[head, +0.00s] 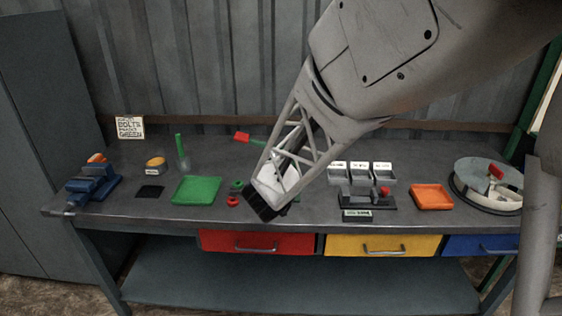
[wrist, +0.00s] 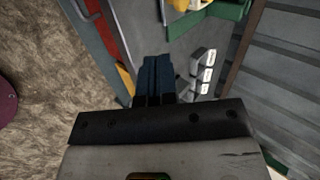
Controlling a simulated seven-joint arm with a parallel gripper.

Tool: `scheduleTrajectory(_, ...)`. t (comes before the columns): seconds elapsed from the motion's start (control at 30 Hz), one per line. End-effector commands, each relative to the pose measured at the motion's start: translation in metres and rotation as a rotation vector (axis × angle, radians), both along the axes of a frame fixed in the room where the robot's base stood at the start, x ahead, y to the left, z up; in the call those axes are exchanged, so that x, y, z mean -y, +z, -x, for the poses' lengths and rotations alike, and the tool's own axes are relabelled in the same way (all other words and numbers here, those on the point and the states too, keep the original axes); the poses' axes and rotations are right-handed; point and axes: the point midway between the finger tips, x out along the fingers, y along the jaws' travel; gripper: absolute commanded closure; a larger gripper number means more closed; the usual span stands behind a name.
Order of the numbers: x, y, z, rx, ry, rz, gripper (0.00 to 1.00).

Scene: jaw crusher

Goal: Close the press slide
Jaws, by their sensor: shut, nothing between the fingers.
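A small dark device with a red knob (head: 384,191) stands on the bench in front of the grey bins, with a label plate at its front. It may be the press slide; I cannot tell whether it is open or closed. My gripper (head: 262,208) is shut and empty, left of this device near the bench's front edge. Its dark fingers (wrist: 155,78) show together in the wrist view, where I cannot make out the device. A green rod with a red end (head: 242,136) sticks out behind my gripper; its base is hidden.
Labelled grey bins (head: 361,170) stand behind the device; an orange tray (head: 431,197) is to its right. A green tray (head: 196,190) and a blue vise (head: 93,184) are at left. Red (head: 258,242) and yellow (head: 384,245) drawers sit below the front edge.

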Motion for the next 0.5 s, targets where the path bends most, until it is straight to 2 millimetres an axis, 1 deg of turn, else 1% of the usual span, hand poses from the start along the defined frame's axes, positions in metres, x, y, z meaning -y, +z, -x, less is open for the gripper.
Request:
scheduleTrajectory(0.03,-0.0033,-0.0056,-0.0015,-0.001,-0.021,-0.002,1.00)
scheduleTrajectory(0.2,-0.0060,-0.0128,-0.0044,0.002,-0.068,-0.011,1.00)
scheduleTrajectory(0.5,-0.0060,-0.0133,-0.0045,0.002,-0.070,-0.011,1.00)
